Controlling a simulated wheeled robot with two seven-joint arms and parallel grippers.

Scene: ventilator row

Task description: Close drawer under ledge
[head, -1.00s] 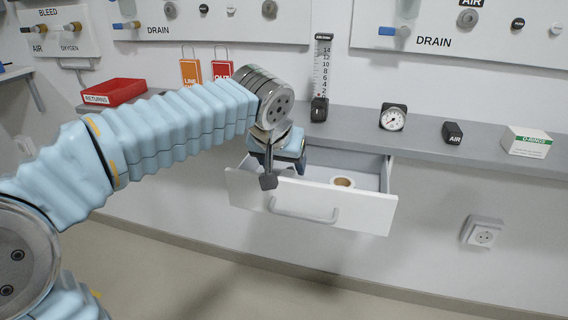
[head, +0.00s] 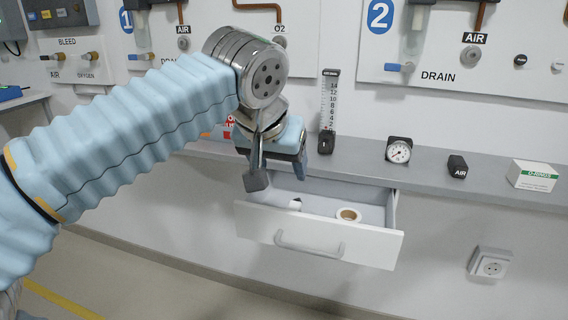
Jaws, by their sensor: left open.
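The white drawer (head: 355,246) under the grey ledge (head: 430,173) stands pulled out, with a bar handle (head: 308,246) on its front. A roll of tape (head: 348,215) and a small white item (head: 295,204) lie inside it. My left gripper (head: 275,178) hangs above the left part of the drawer, in front of the ledge, with its fingers pointing down. It is open and holds nothing that I can see. It hides the drawer's back left corner. I cannot tell whether it touches the drawer. My right gripper is not in view.
On the ledge stand a flowmeter tube (head: 327,115), a round gauge (head: 399,150), a black AIR block (head: 457,167) and a white-green O-rings box (head: 532,176). A wall socket (head: 490,263) is at the lower right. The space in front of the drawer is clear.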

